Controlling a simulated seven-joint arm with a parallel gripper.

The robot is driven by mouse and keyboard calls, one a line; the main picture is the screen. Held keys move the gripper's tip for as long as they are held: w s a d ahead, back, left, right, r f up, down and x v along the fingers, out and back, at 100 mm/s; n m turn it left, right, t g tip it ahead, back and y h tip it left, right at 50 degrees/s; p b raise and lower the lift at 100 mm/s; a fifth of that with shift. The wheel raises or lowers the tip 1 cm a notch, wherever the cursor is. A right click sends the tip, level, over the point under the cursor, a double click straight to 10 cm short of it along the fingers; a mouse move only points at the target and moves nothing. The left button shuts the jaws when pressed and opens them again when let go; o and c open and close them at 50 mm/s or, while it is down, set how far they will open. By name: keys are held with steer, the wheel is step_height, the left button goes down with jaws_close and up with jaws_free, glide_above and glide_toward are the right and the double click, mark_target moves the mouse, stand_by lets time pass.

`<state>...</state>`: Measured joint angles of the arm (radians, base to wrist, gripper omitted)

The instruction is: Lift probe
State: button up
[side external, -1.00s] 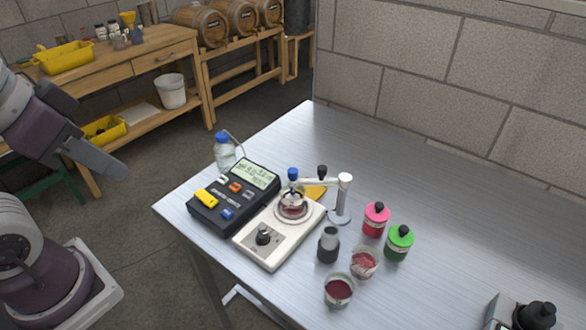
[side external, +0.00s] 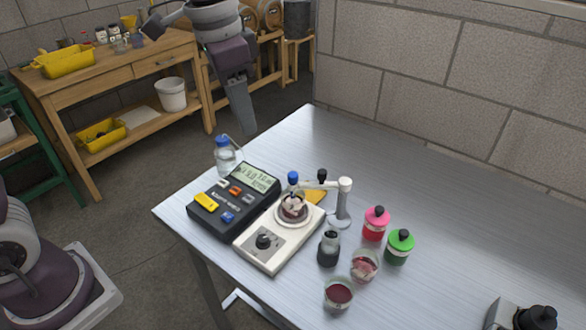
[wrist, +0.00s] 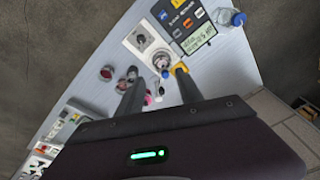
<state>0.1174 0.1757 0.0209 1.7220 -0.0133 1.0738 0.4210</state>
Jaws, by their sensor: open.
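A probe with a blue cap (side external: 293,177) stands upright in a glass beaker (side external: 292,212) of reddish liquid on the white stirrer (side external: 262,244). A white stand (side external: 343,203) reaches its arm towards the blue cap. A black-topped piece (side external: 322,174) rises beside that arm; its lower part is hidden. The dark meter (side external: 218,222) with a lit display lies left of the stirrer. My gripper (side external: 246,130) is above and behind the table's far left edge, apart from the probe. In the wrist view, my gripper (wrist: 159,71) has its two fingers spread with the beaker beyond them.
A blue-capped wash bottle (side external: 224,158) stands behind the meter. A dark bottle (side external: 328,249), pink bottle (side external: 375,223), green bottle (side external: 398,247) and two beakers of red liquid (side external: 338,294) (side external: 364,267) crowd the stirrer's right. The table's back right is clear.

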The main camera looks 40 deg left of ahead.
mark_target(293, 174)
steer(key=w+d+f+m, duration=0.1)
steer(key=w+f, duration=0.2)
steer(key=w+d+f+m+g, duration=0.1)
steer(key=w+f, duration=0.1)
steer(key=f, duration=0.1)
steer(key=w+d+f+m, duration=0.1)
steer(key=w+f, duration=0.2)
steer(key=shift+w+d+f+g, duration=0.2)
steer(key=shift+w+g, duration=0.1)
steer(key=shift+g, duration=0.1)
steer(key=f, duration=0.7)
steer(key=shift+w+d+f, duration=0.1)
steer(key=shift+w+f, duration=0.15)
steer(key=shift+f, duration=0.15)
jaws_close()
